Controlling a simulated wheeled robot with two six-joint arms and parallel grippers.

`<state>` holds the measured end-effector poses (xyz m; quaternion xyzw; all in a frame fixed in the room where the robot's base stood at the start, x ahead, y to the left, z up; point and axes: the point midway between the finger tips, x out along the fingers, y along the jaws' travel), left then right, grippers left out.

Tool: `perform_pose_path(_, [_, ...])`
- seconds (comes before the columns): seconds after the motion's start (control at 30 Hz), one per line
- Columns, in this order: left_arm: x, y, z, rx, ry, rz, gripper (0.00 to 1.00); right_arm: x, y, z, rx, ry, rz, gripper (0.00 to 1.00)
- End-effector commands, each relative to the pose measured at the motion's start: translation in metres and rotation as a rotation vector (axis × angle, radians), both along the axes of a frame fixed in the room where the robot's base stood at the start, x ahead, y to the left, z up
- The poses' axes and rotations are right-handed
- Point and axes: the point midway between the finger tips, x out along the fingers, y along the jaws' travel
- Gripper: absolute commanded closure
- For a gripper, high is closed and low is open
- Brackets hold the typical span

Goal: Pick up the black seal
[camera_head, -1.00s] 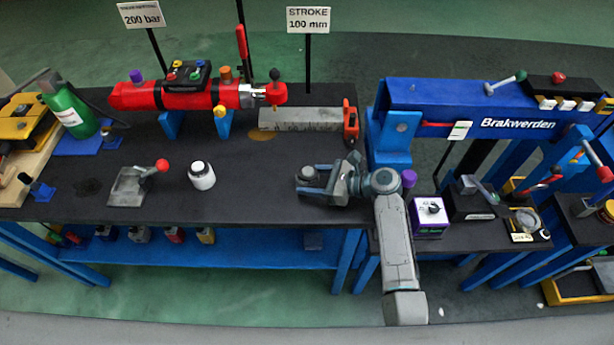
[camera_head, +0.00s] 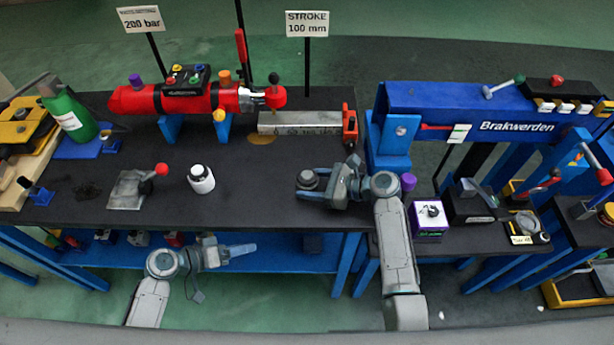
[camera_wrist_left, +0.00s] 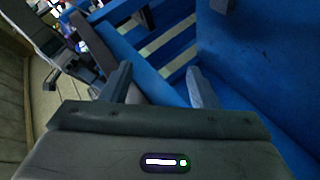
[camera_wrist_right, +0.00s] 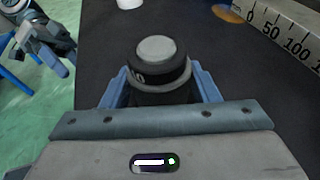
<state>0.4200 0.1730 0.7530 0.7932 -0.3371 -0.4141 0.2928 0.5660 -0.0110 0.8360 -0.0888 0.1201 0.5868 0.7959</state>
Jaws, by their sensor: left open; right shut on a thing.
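A short black round part (camera_wrist_right: 160,92) with grey bands and a grey top sits between the fingers of my right gripper (camera_wrist_right: 160,86). I take it for the black seal, but cannot be sure. In the head view the part (camera_head: 308,179) is at the bench's front right, and my right gripper (camera_head: 322,187) is shut on it from the right. Whether it touches the bench top is unclear. My left gripper (camera_head: 238,252) is open and empty, low in front of the blue lower shelf. In the left wrist view its fingers (camera_wrist_left: 158,82) are apart before blue frame bars.
A red cylinder (camera_head: 200,98) and a ruler block (camera_head: 300,123) lie behind. A purple-sided box (camera_head: 428,218) is right of my right arm. The bench middle is clear.

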Motion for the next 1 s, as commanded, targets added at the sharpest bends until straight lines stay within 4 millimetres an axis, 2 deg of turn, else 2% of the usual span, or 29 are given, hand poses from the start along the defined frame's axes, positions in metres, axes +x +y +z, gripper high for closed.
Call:
perform_pose_path(0.03, [0.000,-0.008,0.025,-0.038,-0.040,-0.040,0.45,0.000,0.000,-0.001,-0.002,0.001,0.000,0.65])
perform_pose_path(0.2, [-0.012,-0.032,0.102,-0.152,-0.169,-0.185,0.45,0.000,0.000,-0.001,-0.002,0.001,0.000,0.65])
perform_pose_path(0.37, [0.027,-0.035,0.113,-0.020,-0.371,-0.292,0.45,0.000,0.000,-0.001,-0.001,0.000,0.000,0.65])
perform_pose_path(0.63, [0.081,-0.041,0.146,0.193,-0.711,-0.490,0.45,0.000,0.000,-0.001,-0.001,0.000,0.000,0.65])
perform_pose_path(0.83, [0.102,-0.044,0.161,0.282,-0.845,-0.574,0.45,0.000,0.000,-0.001,-0.002,0.002,0.000,0.65])
perform_pose_path(1.0, [0.110,-0.060,0.156,0.292,-0.865,-0.585,0.45,0.000,0.000,-0.001,-0.002,0.002,0.001,0.65])
